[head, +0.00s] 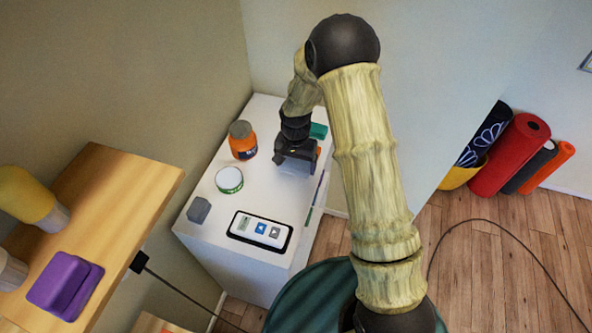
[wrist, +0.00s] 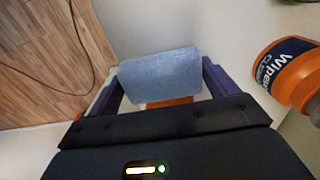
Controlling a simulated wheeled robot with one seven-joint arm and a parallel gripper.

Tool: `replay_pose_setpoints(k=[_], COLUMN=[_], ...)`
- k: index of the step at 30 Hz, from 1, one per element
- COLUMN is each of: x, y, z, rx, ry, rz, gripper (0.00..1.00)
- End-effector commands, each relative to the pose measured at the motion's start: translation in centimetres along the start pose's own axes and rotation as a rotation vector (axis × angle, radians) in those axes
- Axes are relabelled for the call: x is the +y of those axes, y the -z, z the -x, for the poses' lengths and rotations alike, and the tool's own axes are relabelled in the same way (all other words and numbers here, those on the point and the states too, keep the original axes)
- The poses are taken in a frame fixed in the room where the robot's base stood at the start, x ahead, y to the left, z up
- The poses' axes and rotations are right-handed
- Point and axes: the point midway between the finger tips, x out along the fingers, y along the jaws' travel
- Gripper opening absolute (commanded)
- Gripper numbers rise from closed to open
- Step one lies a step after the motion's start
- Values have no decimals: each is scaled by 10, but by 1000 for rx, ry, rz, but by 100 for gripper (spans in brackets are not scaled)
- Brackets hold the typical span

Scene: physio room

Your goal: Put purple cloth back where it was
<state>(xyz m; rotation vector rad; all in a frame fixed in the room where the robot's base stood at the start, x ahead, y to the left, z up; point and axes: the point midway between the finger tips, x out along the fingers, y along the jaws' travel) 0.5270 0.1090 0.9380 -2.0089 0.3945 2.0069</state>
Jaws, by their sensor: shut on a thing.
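A folded purple cloth (head: 65,285) lies on the wooden top at the lower left of the head view, well apart from my gripper. My gripper (head: 297,165) is over the far right part of the white cabinet top. In the wrist view my gripper (wrist: 160,80) is shut on a light blue, cloth-like block (wrist: 160,73) between its two fingers. A small orange thing (wrist: 166,102) shows just below the block. The block's underside is hidden, so I cannot tell whether it touches the cabinet.
The white cabinet (head: 205,240) holds an orange wipes tub (head: 243,141), a green-and-white round tin (head: 229,180), a grey block (head: 199,210) and a tray with a white device (head: 260,230). A teal thing (head: 318,131) is beside my gripper. Rolled mats (head: 512,155) stand at right.

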Motion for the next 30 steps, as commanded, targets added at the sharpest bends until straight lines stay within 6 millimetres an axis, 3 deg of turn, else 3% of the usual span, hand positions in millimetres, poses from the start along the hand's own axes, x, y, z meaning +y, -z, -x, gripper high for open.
replay_pose_setpoints(k=[7, 16, 27, 28, 30], x=[0, 0, 0, 0, 0], y=[0, 0, 0, 0, 0], z=[-6, -40, -45, -45, -44], rx=[-1, -1, 0, 0, 0], ry=[-1, 0, 0, 0, 0], rz=[0, 0, 0, 0, 0], gripper=[64, 64, 64, 87, 100])
